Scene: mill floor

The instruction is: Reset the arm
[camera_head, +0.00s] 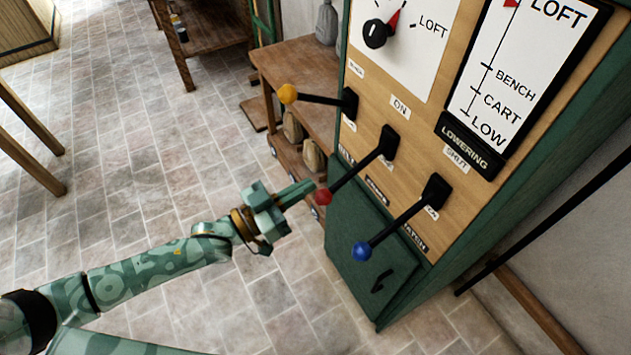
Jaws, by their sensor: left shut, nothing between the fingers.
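My left arm comes in from the lower left, and its gripper (303,190) is shut with nothing between the fingers. Its fingertips are at the red knob (323,196) of the middle lever; I cannot tell whether they touch it. A lever with a yellow knob (288,94) sticks out to the left above it. A lever with a blue knob (362,251) points down and left below it. All three levers sit on a wooden control panel (419,118) in a green cabinet. My right gripper is not in view.
A dial with a black knob (375,34) and a level scale (497,81) are on the panel. A green box front (362,245) juts out below. A wooden bench (291,62) stands behind. The tiled floor (150,150) at left is mostly clear.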

